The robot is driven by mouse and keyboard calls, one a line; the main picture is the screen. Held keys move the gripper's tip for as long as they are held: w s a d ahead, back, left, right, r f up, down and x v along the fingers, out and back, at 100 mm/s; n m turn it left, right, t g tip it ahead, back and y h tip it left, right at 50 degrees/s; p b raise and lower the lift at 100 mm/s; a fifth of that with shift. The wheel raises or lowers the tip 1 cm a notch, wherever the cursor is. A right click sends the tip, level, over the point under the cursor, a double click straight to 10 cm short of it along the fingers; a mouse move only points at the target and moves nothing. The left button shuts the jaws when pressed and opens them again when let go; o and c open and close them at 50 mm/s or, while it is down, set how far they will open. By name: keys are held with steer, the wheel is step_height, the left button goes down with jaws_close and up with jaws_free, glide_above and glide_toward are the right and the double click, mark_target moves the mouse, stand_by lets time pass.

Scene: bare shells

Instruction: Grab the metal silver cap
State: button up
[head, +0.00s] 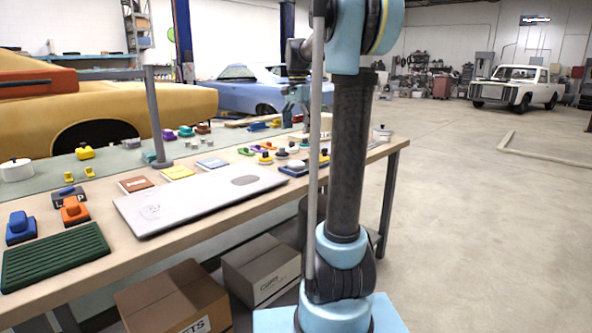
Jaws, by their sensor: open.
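I cannot pick out the metal silver cap with certainty. A small grey-silver lidded piece (382,134) stands at the far right end of the workbench. Several small grey pieces also lie near the back of the bench, too small to identify. My gripper (297,112) is open, pointing down over the far part of the bench. It is small and partly hidden behind my arm, and I see nothing held in it. The lidded piece is to the right of my gripper, on the other side of my arm in the picture.
The workbench (160,262) holds a grey panel (195,200), a green ribbed tray (55,257), small books and several coloured knobs. A grey post (156,115) rises from it. Cardboard boxes (175,300) sit below. Open floor (480,230) lies to the right.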

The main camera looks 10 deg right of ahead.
glide_above(296, 163)
steer(key=f, duration=0.8)
steer(key=shift+w+d+f, duration=0.25)
steer(key=shift+d, duration=0.05)
steer(key=shift+a+f, duration=0.15)
steer(key=shift+f, duration=1.2)
steer(key=shift+a+f, duration=0.1)
steer(key=shift+f, duration=1.25)
steer(key=c, duration=1.2)
